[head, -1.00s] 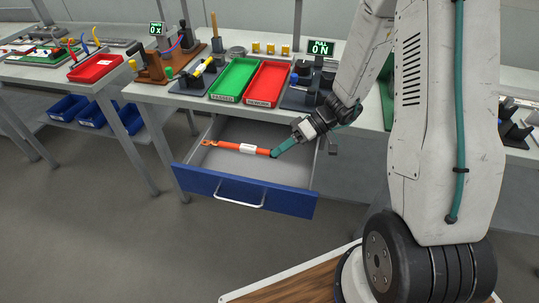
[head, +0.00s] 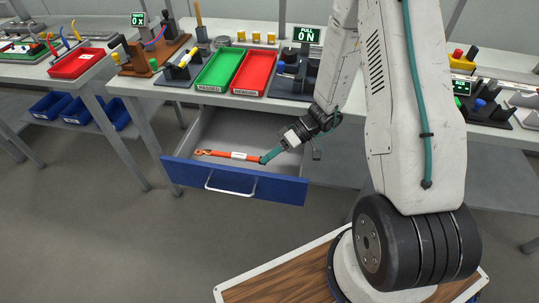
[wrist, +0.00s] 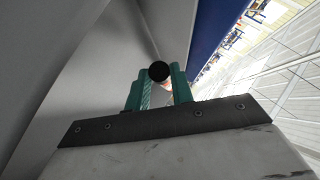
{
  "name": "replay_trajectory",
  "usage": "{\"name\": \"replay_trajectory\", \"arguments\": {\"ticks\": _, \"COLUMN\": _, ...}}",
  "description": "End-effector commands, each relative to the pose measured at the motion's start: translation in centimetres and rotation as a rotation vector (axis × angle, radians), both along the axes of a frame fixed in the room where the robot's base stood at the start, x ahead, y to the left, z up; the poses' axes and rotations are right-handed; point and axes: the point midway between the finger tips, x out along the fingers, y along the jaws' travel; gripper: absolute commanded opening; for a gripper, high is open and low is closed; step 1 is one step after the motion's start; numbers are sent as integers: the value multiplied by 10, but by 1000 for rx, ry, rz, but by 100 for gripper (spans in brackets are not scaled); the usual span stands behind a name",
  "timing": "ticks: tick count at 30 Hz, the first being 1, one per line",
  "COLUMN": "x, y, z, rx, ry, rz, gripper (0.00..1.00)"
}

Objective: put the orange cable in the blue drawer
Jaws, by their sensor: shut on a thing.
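The orange cable (head: 222,154) has a white label at its middle and a lug at its left end. It lies lengthwise inside the opened blue drawer (head: 270,189), just behind the front panel in the head view. My gripper (head: 264,160) is shut on the cable's right end. In the wrist view, the cable's black round end (wrist: 159,72) sits between the two teal fingers (wrist: 158,90). I cannot tell whether the cable touches the drawer floor.
Above the drawer, the bench holds a green tray (head: 198,88), a red tray (head: 236,92) and fixtures. Blue bins (head: 74,108) stand under the left bench. The grey floor before the drawer is clear.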

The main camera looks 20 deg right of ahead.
Motion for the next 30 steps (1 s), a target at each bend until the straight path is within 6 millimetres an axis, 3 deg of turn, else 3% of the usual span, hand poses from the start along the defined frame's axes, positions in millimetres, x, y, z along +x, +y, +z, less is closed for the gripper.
{"name": "replay_trajectory", "arguments": {"ticks": 10, "x": 0, "y": 0, "z": -8, "rx": 0, "ry": 0, "rz": 0, "gripper": 0}}
{"name": "replay_trajectory", "arguments": {"ticks": 11, "x": 0, "y": 0, "z": -8, "rx": 0, "ry": 1, "rz": 0, "gripper": 29}}
{"name": "replay_trajectory", "arguments": {"ticks": 12, "x": 0, "y": 0, "z": -8, "rx": 0, "ry": 1, "rz": 0, "gripper": 40}}
{"name": "replay_trajectory", "arguments": {"ticks": 13, "x": 0, "y": 0, "z": -8, "rx": 0, "ry": 0, "rz": 0, "gripper": 45}}
{"name": "replay_trajectory", "arguments": {"ticks": 22, "x": 0, "y": 0, "z": -6, "rx": 0, "ry": 0, "rz": 0, "gripper": 45}}
{"name": "replay_trajectory", "arguments": {"ticks": 26, "x": 1, "y": 0, "z": 5, "rx": 0, "ry": -2, "rz": 0, "gripper": 45}}
{"name": "replay_trajectory", "arguments": {"ticks": 30, "x": 1, "y": -24, "z": 18, "rx": 0, "ry": -3, "rz": -6, "gripper": 45}}
